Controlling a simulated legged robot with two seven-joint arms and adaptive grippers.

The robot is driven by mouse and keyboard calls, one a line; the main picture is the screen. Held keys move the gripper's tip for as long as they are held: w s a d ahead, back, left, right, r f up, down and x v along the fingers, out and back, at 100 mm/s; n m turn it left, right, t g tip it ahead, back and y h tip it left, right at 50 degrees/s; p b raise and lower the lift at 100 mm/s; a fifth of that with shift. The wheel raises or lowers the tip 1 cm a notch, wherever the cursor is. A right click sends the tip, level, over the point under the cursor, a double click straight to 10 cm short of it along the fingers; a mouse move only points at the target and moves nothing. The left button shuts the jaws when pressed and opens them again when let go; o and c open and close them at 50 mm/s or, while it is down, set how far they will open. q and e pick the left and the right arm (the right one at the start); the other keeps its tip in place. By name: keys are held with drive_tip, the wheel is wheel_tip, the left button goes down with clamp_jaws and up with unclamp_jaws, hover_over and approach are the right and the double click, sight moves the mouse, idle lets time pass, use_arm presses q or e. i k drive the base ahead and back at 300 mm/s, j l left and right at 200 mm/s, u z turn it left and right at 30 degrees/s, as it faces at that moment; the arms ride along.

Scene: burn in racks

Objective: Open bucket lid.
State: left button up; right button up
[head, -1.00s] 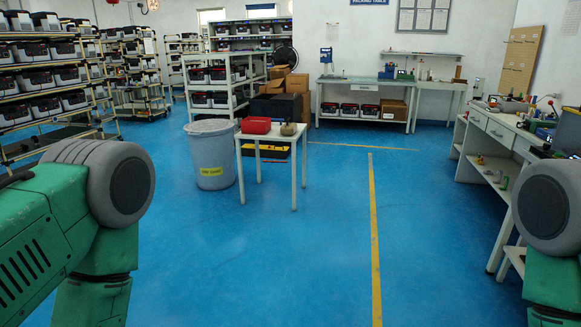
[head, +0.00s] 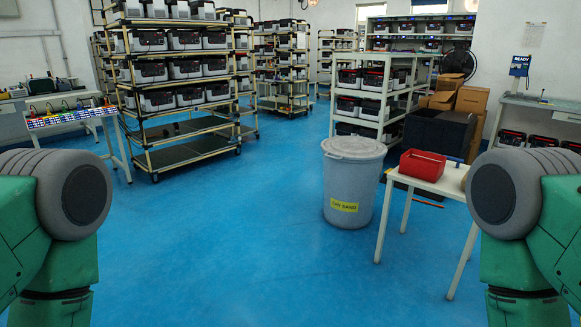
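The grey bucket (head: 350,187) stands on the blue floor, right of centre in the head view, with a yellow label on its front. Its round grey lid (head: 353,149) lies flat on top and covers it. The bucket is a few steps away from me, beside a small white table. My left and right arms show at the lower left and lower right edges, but neither gripper is in view. Nothing of mine touches the bucket.
The white table (head: 428,180) right of the bucket carries a red bin (head: 422,165). Wheeled racks (head: 180,147) with several battery-like units stand at the left. A black box (head: 438,134) and cardboard boxes (head: 472,104) are behind the table. The floor (head: 235,250) ahead is clear.

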sight(357, 148)
drive_tip(key=i+z, duration=0.15)
drive_tip(key=i, duration=0.4)
drive_tip(key=i+j+z, duration=0.1)
drive_tip(key=i, duration=0.45)
drive_tip(key=i+j+z, duration=0.15)
drive_tip(key=i+j, duration=0.15)
drive_tip(key=i, duration=0.2)
drive_tip(key=i+j+z, duration=0.1)
drive_tip(key=i+j, duration=0.15)
drive_tip(key=i, duration=0.3)
drive_tip(key=i+j+z, duration=0.3)
drive_tip(key=i+z, duration=0.15)
drive_tip(key=i+j+z, duration=0.8)
drive_tip(key=j+z, duration=0.15)
drive_tip(key=j, duration=0.2)
